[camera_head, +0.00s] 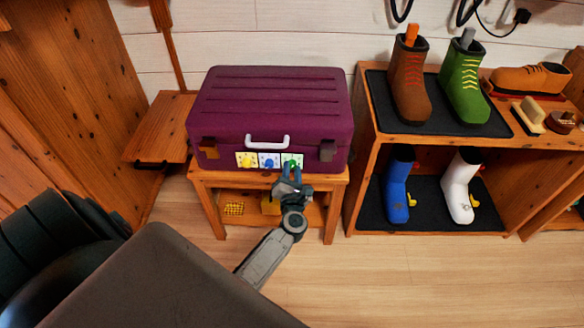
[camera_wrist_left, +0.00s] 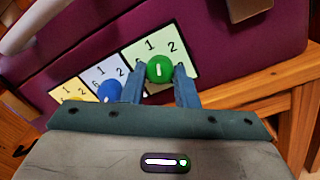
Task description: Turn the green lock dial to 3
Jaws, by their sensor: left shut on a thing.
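A purple suitcase (camera_head: 270,105) stands on a small wooden table, with a white handle and three dial plates on its front. My left gripper (camera_head: 289,172) reaches the dial from the front. In the left wrist view its two fingers (camera_wrist_left: 158,78) lie on either side of the dial and are shut on it. My right gripper is out of view.
The blue dial (camera_wrist_left: 109,91) and yellow dial (camera_wrist_left: 76,98) sit close on the left of the green one. The table (camera_head: 210,178) has a lower shelf with yellow things. A shoe rack (camera_head: 362,150) with boots stands to the right. Floor in front is clear.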

